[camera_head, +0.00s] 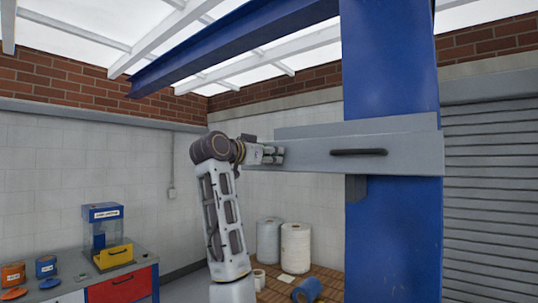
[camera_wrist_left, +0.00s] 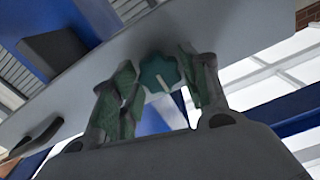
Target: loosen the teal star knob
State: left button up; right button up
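The teal star knob (camera_wrist_left: 160,72) shows in the left wrist view, against the face of the grey beam (camera_wrist_left: 210,35). My left gripper (camera_head: 274,154) is at the left end of the grey beam (camera_head: 310,157) in the head view, where the knob is hidden. In the left wrist view the two fingers of my left gripper are apart, one on each side of the knob. They are very close to its lobes; I cannot tell whether they touch it. My right gripper is not in view.
A blue column (camera_head: 392,230) carries the beam, which has a dark handle (camera_head: 358,153). Large rolls (camera_head: 296,247) stand on a wooden pallet below. A workbench (camera_head: 72,272) with a blue and yellow machine (camera_head: 106,238) is at the lower left.

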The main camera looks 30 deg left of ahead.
pick_arm(q)
jog(key=c, duration=0.5)
jog(key=shift+n, duration=0.4)
jog(key=n, duration=0.8)
jog(key=n+b, duration=0.1)
jog(key=n, duration=0.8)
jog(key=shift+a+f+n, duration=0.1)
jog(key=shift+a+n, duration=0.1)
jog(key=shift+n, duration=0.1)
dwell(0.3)
